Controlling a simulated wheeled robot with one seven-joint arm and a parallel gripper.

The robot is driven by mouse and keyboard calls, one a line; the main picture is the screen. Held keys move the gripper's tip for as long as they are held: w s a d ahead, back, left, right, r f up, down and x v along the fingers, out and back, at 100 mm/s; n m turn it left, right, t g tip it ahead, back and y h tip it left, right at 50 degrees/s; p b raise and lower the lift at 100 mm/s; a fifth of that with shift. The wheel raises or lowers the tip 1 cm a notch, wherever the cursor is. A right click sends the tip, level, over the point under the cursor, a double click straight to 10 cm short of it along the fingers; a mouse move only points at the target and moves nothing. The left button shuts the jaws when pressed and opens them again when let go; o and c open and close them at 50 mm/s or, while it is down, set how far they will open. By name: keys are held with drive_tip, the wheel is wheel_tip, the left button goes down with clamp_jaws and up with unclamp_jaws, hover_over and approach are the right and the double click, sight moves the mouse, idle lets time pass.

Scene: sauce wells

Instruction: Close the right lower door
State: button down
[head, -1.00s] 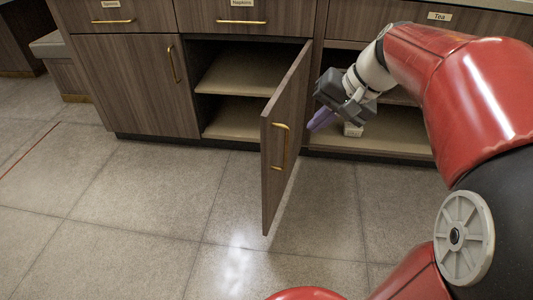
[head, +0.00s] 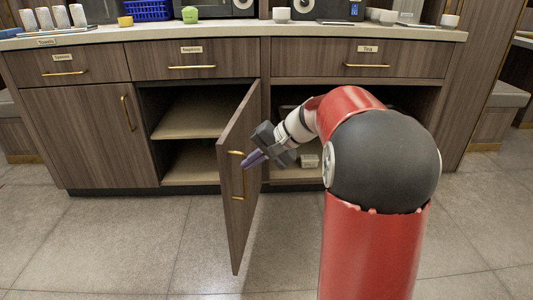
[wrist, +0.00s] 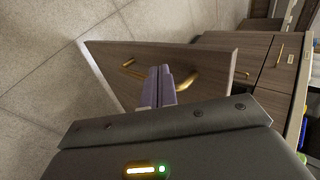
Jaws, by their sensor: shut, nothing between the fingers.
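The brown wooden lower door (head: 238,215) stands wide open, swung out from the cabinet towards me, hinged at its right side. Its brass bar handle (head: 237,198) is on the face turned to the right, near the free edge. My gripper (head: 248,161) is shut, with purple fingers, at the handle side of the door. In the wrist view the fingertips (wrist: 160,72) cover the middle of the handle (wrist: 187,80). I cannot tell whether they touch it. The door panel (wrist: 210,55) fills the space beyond them.
The open cupboard (head: 190,125) left of the door shows a shelf and looks empty. A closed door (head: 85,130) is farther left. Drawers run above. The floor (head: 120,235) before the cabinet is clear.

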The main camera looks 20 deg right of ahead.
sight(226, 167)
drive_tip(key=shift+w+a+r, duration=0.1)
drive_tip(key=shift+w+a, duration=0.35)
drive_tip(key=shift+a, duration=0.4)
drive_tip(key=shift+w+a, duration=0.45)
drive_tip(key=shift+a, duration=0.35)
